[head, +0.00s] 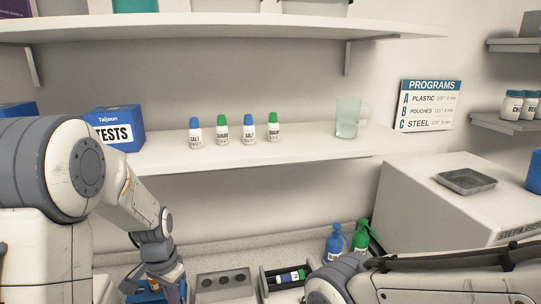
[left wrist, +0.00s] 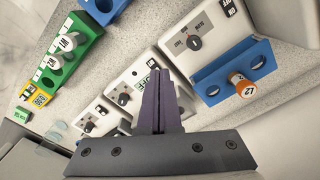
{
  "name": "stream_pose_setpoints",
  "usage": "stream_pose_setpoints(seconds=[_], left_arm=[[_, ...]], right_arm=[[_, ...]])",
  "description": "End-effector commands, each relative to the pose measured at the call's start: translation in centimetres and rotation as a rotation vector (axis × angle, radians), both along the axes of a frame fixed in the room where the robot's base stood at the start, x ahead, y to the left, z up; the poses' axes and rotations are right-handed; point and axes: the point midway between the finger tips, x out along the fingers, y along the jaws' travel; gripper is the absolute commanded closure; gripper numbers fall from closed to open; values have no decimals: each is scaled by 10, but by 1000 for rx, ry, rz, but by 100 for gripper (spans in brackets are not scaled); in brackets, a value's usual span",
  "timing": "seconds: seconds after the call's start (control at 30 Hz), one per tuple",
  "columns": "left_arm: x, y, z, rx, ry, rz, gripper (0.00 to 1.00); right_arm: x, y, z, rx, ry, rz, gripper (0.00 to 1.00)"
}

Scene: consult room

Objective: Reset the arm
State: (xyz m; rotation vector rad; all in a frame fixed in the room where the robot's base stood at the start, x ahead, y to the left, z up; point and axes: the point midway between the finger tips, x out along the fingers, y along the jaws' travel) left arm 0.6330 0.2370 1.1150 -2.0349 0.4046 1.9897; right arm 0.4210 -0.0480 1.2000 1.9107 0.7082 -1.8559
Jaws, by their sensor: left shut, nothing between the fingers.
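My left arm comes in from the left in the head view and bends down toward the counter. Its gripper (head: 166,284) points downward at the bottom edge, close to a blue object that it partly hides. In the left wrist view my left gripper (left wrist: 160,85) has its two fingers together with nothing between them. The fingers are over white devices with knobs, and I cannot tell if they touch anything. Part of my right arm crosses the bottom right of the head view; its gripper is out of frame.
A shelf (head: 310,150) above the counter holds a blue TESTS box (head: 115,128), several small bottles and a glass (head: 347,118). A grey holed block (head: 224,284) and a tray with a vial (head: 290,277) sit below.

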Motion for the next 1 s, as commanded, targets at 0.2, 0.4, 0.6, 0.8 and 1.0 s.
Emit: stream_pose_setpoints(seconds=[0.2,0.4,0.6,0.8,1.0], left_arm=[[-81,-133,25,-32,-15,-132,100],[-169,-182,29,-61,-4,-214,100],[-210,-190,28,-72,7,-248,100],[-214,-190,29,-73,9,-248,100],[-213,-190,29,-74,8,-248,100]], right_arm=[[0,0,-34,0,0,-2,37],[0,0,-52,0,0,-3,37],[0,0,-57,0,0,-4,37],[0,0,-56,0,0,-4,37],[0,0,-56,0,0,-4,37]])
